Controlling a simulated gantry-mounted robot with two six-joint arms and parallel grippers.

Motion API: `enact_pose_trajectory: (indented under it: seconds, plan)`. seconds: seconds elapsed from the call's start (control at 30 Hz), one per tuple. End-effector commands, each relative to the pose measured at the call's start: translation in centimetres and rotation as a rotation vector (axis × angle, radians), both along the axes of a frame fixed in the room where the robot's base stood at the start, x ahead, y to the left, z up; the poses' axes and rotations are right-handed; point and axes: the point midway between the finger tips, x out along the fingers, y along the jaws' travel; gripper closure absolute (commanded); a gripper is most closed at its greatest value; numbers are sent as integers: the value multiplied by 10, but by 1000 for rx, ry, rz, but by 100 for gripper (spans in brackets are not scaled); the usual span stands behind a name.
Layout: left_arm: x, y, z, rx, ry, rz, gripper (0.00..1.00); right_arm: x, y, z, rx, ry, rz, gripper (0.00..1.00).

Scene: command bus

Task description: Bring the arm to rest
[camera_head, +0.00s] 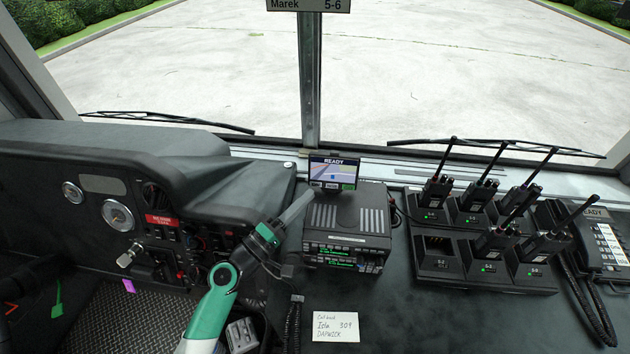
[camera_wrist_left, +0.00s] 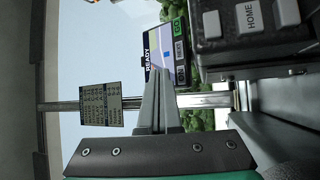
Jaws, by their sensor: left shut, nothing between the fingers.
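My left arm comes up from the bottom of the head view, white and green. Its gripper (camera_head: 314,192) is shut and empty, its grey fingers pointing up and right toward the small screen (camera_head: 335,170) that reads READY. The fingertips overlap the screen's lower left in the picture; I cannot tell whether they touch it. In the left wrist view the closed fingers (camera_wrist_left: 153,88) stand in front of the same screen (camera_wrist_left: 165,52), which shows a map and several buttons. My right gripper is not in view.
A black radio unit (camera_head: 346,236) sits just right of the gripper. A charger rack (camera_head: 455,273) holds several handheld radios, with one front slot empty. A desk phone (camera_head: 603,243) stands far right. A handwritten note (camera_head: 336,327) lies on the dash. Gauges and switches (camera_head: 118,214) are at left.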

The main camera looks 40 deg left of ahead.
Motion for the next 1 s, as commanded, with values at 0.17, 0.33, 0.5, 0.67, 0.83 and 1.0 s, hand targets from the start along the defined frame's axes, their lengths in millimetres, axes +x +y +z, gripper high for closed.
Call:
enact_pose_trajectory:
  seconds: [0.17, 0.33, 0.5, 0.67, 0.83, 1.0]
  plan:
    - [-13, -11, 5, -2, 0, -3, 100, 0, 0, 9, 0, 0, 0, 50]
    - [-17, -14, 5, -2, -1, -4, 100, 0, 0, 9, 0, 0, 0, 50]
    - [-16, -14, 5, -2, 0, -5, 100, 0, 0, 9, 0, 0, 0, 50]
    - [-16, -14, 5, -2, 0, -5, 100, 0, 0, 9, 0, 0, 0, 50]
    - [-16, -14, 5, -2, 0, -5, 100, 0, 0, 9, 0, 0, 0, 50]
    - [-16, -14, 5, -2, 0, -6, 100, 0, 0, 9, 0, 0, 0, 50]
